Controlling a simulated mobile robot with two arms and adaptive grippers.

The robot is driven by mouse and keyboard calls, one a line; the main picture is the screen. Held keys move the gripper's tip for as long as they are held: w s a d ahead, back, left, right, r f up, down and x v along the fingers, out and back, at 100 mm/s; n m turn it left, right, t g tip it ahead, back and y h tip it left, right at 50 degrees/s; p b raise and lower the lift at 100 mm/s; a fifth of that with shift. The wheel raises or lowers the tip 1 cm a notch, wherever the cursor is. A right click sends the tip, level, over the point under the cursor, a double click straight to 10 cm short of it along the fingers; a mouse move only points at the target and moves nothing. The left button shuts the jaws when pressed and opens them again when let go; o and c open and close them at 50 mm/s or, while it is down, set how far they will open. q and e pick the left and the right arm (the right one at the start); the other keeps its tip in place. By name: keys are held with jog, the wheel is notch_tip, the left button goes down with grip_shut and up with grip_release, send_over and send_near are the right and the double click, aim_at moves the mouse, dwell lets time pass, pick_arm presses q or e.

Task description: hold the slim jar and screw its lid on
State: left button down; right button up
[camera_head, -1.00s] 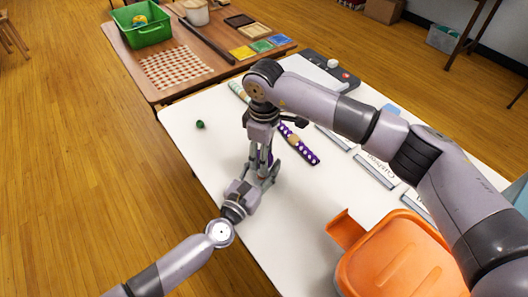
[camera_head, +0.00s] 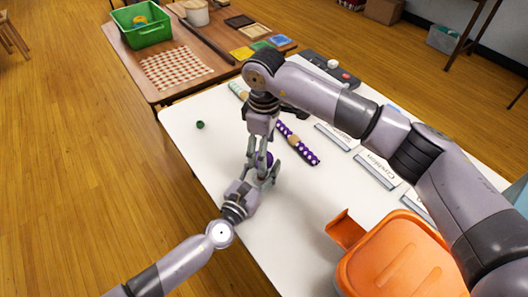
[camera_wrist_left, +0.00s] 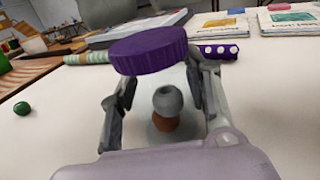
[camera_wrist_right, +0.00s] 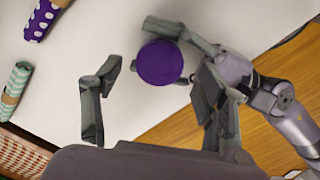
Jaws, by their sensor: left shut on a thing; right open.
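The slim jar (camera_wrist_left: 178,105) is clear and stands upright, with a grey ball and a brown piece showing inside. Its purple ribbed lid (camera_wrist_left: 150,53) sits on top; I cannot tell how tightly it is seated. The lid also shows in the right wrist view (camera_wrist_right: 160,62) and small in the head view (camera_head: 269,158). My left gripper (camera_wrist_left: 160,100) is shut around the jar's sides, below the lid. My right gripper (camera_wrist_right: 150,90) is open above the jar, its fingers apart from the lid, which lies between and beyond them.
A small green ball-like thing (camera_head: 200,125) lies on the white table (camera_head: 215,155). A purple dotted roll (camera_head: 312,157) and a pale green roll (camera_head: 238,91) lie behind the jar. Booklets (camera_head: 375,171) lie to the right. An orange bin (camera_head: 400,262) stands at the front right.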

notch_tip(320, 180, up, 2)
jog(key=shift+c, duration=0.4)
